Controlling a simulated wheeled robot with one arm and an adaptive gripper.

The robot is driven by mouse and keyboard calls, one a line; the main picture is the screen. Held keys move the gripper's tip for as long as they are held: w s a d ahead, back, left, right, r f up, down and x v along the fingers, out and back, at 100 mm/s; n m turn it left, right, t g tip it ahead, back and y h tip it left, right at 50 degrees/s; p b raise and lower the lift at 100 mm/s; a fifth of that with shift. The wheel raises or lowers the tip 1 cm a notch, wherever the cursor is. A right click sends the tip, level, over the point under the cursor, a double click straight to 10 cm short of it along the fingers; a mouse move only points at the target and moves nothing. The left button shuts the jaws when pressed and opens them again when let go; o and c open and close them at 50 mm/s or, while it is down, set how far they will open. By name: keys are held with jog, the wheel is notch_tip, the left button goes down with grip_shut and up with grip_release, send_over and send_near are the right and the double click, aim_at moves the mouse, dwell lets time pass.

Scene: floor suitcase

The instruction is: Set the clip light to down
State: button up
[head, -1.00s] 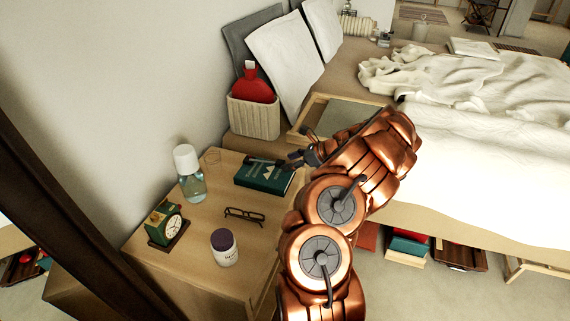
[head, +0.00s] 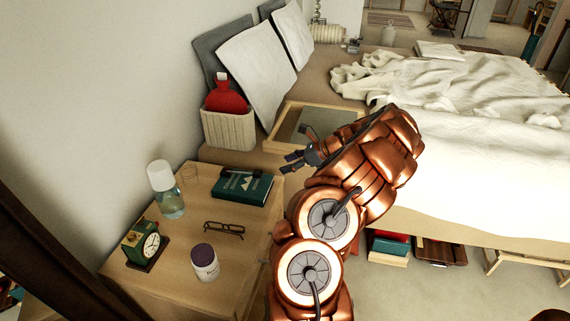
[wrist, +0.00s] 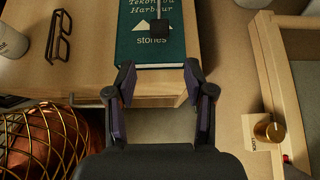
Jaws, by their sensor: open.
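A dark teal book (head: 250,191) lies on the wooden nightstand (head: 180,250). A small black piece with a thin stem, which looks like the clip light (wrist: 160,28), sits on its cover; it shows small and dark in the head view (head: 240,172). Its head looks square in the wrist view, and its tilt is unclear. My gripper (head: 291,161) is open and empty, to the right of the book in the head view. In the wrist view, my gripper (wrist: 160,78) points at the book's near edge, with the clip light ahead between the fingertips' lines.
A wooden tray (head: 285,120) and a basket (head: 229,128) are behind.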

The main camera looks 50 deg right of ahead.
jog(key=shift+d+r+n+g, duration=0.6)
jog(key=shift+n+g, duration=0.3)
jog(key=shift+n, duration=0.1)
jog(key=c, duration=0.5)
jog(key=shift+w+d+r+n+g+p, duration=0.15)
jog(key=shift+r+n+g+p, duration=0.1)
jog(key=shift+n+g, duration=0.25)
jog(key=shift+w+d+r+n+g+p, duration=0.1)
jog(key=shift+d+r+n+g+p, duration=0.15)
jog(key=shift+n, duration=0.35)
jog(key=c, duration=0.3)
jog(key=w+r+n+g, duration=0.1)
jog(key=n, duration=0.1)
jog(key=w+r+n+g+h, duration=0.1)
jog(key=r+n+g, duration=0.1)
jog(key=shift+w+p, duration=0.15)
jog(key=shift+p, duration=0.25)
grip_shut()
jog(key=n+g+h+p, duration=0.2)
jog(key=n+g+h, duration=0.25)
jog(key=n, duration=0.55)
send_near(257, 172)
jog(key=shift+g, duration=0.3)
jog(key=f, duration=0.7)
jog(key=shift+d+f, duration=0.15)
jog(key=shift+d, duration=0.15)
